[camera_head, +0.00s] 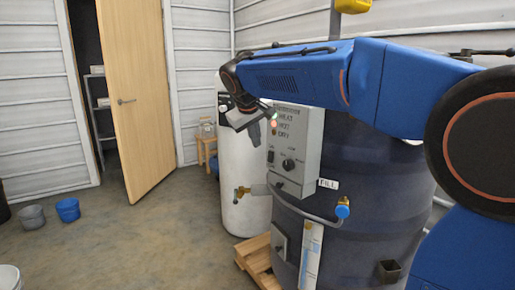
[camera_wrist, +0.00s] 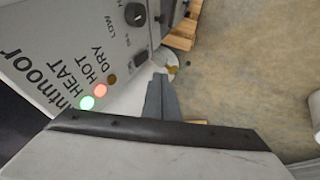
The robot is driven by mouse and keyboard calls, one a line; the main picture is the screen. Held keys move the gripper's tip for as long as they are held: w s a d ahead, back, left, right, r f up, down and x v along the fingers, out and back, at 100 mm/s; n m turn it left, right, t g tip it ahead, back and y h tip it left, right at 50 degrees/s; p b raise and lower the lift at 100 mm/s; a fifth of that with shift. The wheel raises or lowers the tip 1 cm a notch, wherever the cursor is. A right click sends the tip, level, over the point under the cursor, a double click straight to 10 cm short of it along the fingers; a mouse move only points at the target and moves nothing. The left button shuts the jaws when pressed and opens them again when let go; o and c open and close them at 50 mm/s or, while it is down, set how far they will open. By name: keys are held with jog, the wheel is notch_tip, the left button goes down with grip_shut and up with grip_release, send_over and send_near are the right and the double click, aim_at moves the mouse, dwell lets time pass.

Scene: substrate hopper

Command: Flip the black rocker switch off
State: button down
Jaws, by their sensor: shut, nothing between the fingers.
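The black rocker switch (camera_head: 271,157) sits low on the left of the grey control box's front, left of a round black knob (camera_head: 289,165). In the wrist view the switch (camera_wrist: 141,60) shows just above and left of the fingertips, with the knob (camera_wrist: 134,14) farther up. Which way the rocker is tipped is too small to tell. My gripper (camera_head: 270,116) is at the upper left of the box front, above the switch; its fingers (camera_wrist: 161,78) are shut and empty. They appear apart from the switch.
The control box (camera_head: 308,140) is fixed to a large dark tank (camera_head: 385,185). Its green light (camera_wrist: 87,102) and red light (camera_wrist: 100,90) look lit; a third is dull brown. A white cylinder (camera_head: 238,175) stands behind on the left. Open floor (camera_head: 150,235) lies left.

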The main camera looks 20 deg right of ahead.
aim_at(271, 156)
jog(key=shift+v, duration=0.9)
jog(key=shift+s+a+f, duration=0.1)
jog(key=shift+a+f, duration=0.05)
jog(key=shift+f, duration=0.3)
jog(key=w+d+f, duration=0.6)
jog(key=f, duration=0.2)
jog(key=shift+w+f, duration=0.35)
